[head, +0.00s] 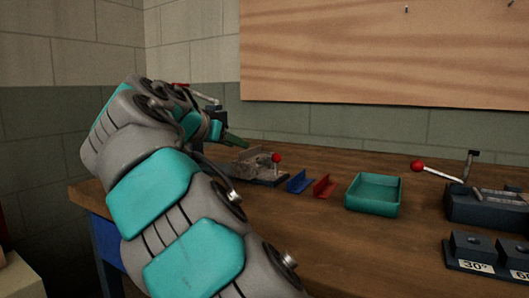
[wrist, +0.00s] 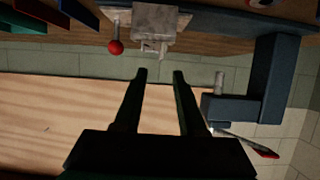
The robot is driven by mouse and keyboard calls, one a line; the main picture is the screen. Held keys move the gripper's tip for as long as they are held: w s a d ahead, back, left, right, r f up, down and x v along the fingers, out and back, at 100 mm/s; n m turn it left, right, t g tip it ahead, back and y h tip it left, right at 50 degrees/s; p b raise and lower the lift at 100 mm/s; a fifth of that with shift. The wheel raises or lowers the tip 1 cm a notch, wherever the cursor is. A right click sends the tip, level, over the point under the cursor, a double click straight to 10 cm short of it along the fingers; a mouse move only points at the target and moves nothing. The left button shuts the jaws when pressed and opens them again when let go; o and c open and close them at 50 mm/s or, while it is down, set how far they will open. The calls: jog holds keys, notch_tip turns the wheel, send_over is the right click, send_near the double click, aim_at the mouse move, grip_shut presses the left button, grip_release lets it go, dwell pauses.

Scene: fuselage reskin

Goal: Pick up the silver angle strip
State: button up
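I cannot clearly pick out the silver angle strip. A pale grey metal piece (wrist: 157,22) sits at the clamp fixture with the red ball knob in the wrist view, but I cannot tell whether it is the strip. The same fixture (head: 256,170) stands on the bench in the head view, partly behind my arm. My gripper (wrist: 159,73) is open and nothing shows between its two dark fingers. In the head view my gripper (head: 236,140) is above and behind the fixture, near the wall.
A blue angle strip (head: 299,181), a red angle strip (head: 324,187) and an empty teal tray (head: 374,195) lie right of the fixture. A dark lever tool (wrist: 235,108) stands close right of my fingers in the wrist view. Another lever tool (head: 488,206) is at far right.

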aim_at(255, 154)
jog(key=shift+x, duration=4)
jog(key=shift+c, duration=0.3)
grip_shut()
